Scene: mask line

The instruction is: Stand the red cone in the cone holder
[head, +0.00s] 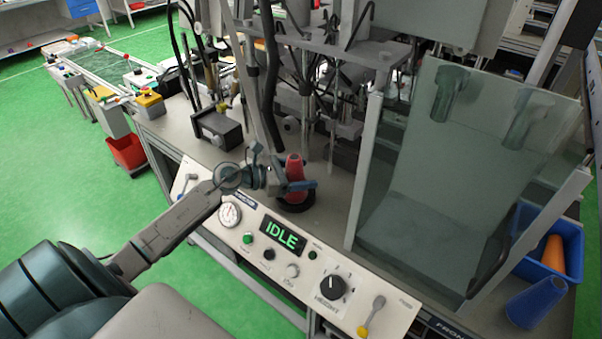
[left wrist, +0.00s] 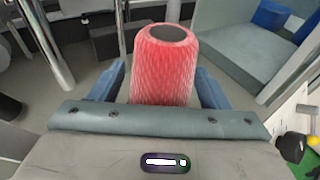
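The red cone (head: 294,168) stands about upright, narrow end up, in a round black base (head: 297,202) that looks like the cone holder, behind the control panel. My left gripper (head: 290,187) is at the cone's lower part, with one blue finger across its near side. In the left wrist view the cone (left wrist: 165,65) rises between the two blue fingers, with a small gap visible at the left finger. The fingers look open around it. The cone's lower end is hidden there by the gripper body. My right gripper is not in view.
The control panel (head: 283,248) reads IDLE and lies along the bench's front edge. A clear guard (head: 455,170) stands to the right. Beyond it are a blue bin (head: 575,238) holding an orange cone (head: 553,254), and a blue cone (head: 535,302). Machine posts stand behind the red cone.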

